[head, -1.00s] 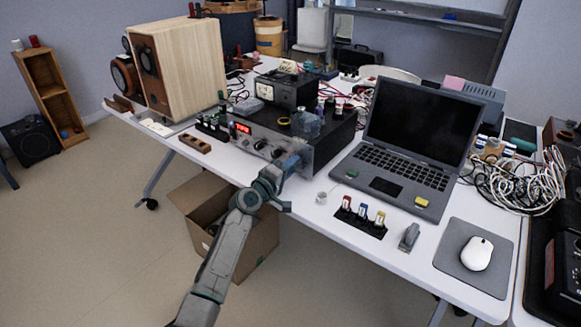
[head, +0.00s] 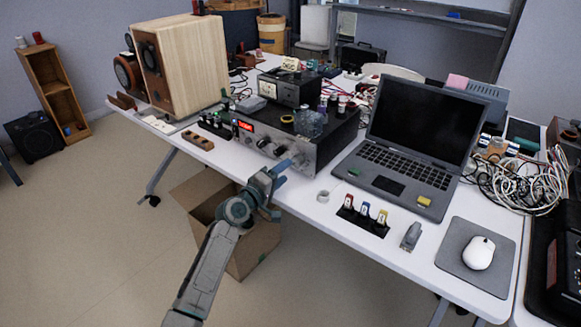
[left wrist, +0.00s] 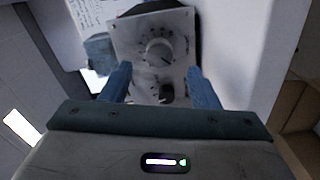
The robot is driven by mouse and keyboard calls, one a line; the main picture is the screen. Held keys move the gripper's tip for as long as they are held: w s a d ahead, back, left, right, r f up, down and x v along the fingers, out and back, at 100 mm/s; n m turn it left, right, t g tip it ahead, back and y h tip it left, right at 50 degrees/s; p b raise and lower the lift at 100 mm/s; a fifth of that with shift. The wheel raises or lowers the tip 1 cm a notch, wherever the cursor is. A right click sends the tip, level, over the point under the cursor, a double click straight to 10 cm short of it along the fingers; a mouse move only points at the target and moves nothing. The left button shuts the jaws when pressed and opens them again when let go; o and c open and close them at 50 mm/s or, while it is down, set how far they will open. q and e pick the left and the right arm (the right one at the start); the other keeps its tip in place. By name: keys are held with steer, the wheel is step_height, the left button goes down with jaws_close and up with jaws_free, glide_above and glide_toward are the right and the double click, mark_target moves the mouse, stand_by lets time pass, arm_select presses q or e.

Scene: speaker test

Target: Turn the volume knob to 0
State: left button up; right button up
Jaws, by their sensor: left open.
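The amplifier (head: 318,151) is a dark box with a grey front panel and a red lit display, standing on the white table. In the left wrist view its panel shows a round silver knob (left wrist: 159,50) ringed by scale marks, and a smaller dark knob (left wrist: 167,92) below it. My left gripper (head: 282,168) is in front of the panel's right part, and hides some of it. In the left wrist view its two blue fingers (left wrist: 159,72) are open with nothing between them. The silver knob is ahead, between the finger directions. My right gripper is not in view.
A laptop (head: 408,150) stands right of the amplifier. A small white roll (head: 323,196) and a rack of coloured-top items (head: 363,214) lie near the table's front edge. A wooden speaker (head: 190,65) stands left. An open cardboard box (head: 262,246) is below the table.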

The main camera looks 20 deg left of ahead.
arm_select(q)
steer(key=shift+v, duration=2.8)
